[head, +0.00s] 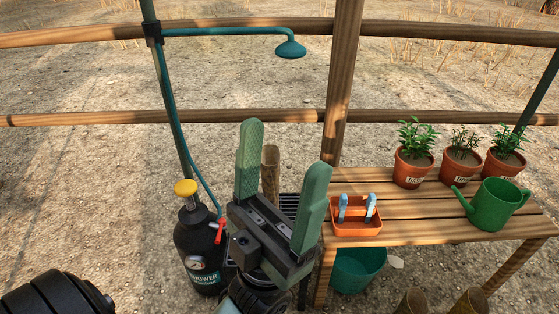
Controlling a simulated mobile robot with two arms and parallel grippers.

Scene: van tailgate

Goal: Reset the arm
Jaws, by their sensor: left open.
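My left gripper (283,188) is in the middle of the head view, close to the camera. Its two green fingers point up and stand wide apart, with nothing held between them. Behind it a brown wooden post shows between the fingers. My right gripper is not in view.
A wooden bench (405,232) holds an orange caddy (356,228), potted plants (413,166) and a green watering can (495,206). A teal bucket (356,276) sits beneath. A black pressure sprayer (197,245) stands left of the gripper. A shower head (290,49) hangs above, before a wooden fence.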

